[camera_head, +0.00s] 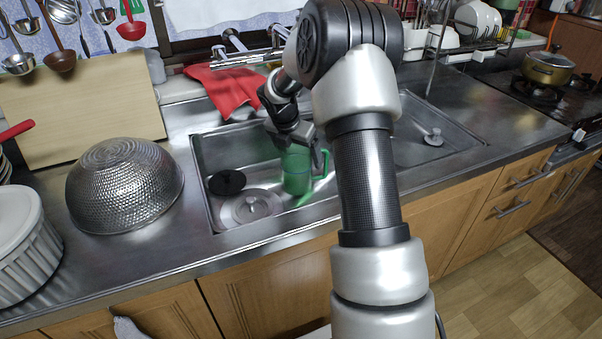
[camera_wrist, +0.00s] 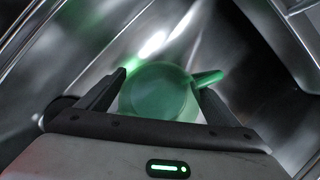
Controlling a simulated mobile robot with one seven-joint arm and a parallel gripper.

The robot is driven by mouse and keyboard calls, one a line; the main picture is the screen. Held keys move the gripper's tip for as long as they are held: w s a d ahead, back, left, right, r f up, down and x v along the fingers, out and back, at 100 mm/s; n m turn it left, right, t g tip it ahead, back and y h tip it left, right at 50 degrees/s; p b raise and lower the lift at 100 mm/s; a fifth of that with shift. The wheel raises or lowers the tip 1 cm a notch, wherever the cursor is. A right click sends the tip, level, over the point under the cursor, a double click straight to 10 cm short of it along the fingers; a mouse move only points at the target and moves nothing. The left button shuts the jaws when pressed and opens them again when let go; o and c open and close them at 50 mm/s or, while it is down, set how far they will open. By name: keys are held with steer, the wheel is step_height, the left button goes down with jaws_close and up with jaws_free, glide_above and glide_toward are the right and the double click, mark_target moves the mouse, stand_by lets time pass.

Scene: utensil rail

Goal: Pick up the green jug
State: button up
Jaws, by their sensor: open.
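The green jug (camera_head: 297,170) stands in the left basin of the steel sink, with its handle to the right. My gripper (camera_head: 300,148) is over the jug from above, its fingers reaching down around the top. In the wrist view the jug (camera_wrist: 158,92) shows between the two fingers of my gripper (camera_wrist: 160,88), with its handle pointing right, near the right finger. The fingers are apart. I cannot tell whether either finger touches the jug.
A red cloth (camera_head: 228,88) hangs at the back rim. A hammered metal bowl (camera_head: 125,185) sits on the left counter.

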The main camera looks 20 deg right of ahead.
steer(key=shift+x, duration=0.75)
steer(key=shift+r, duration=0.1)
steer(key=shift+c, duration=0.4)
steer(key=c, duration=1.7)
steer(key=shift+r, duration=0.1)
steer(key=shift+c, duration=0.2)
steer(key=shift+r, duration=0.1)
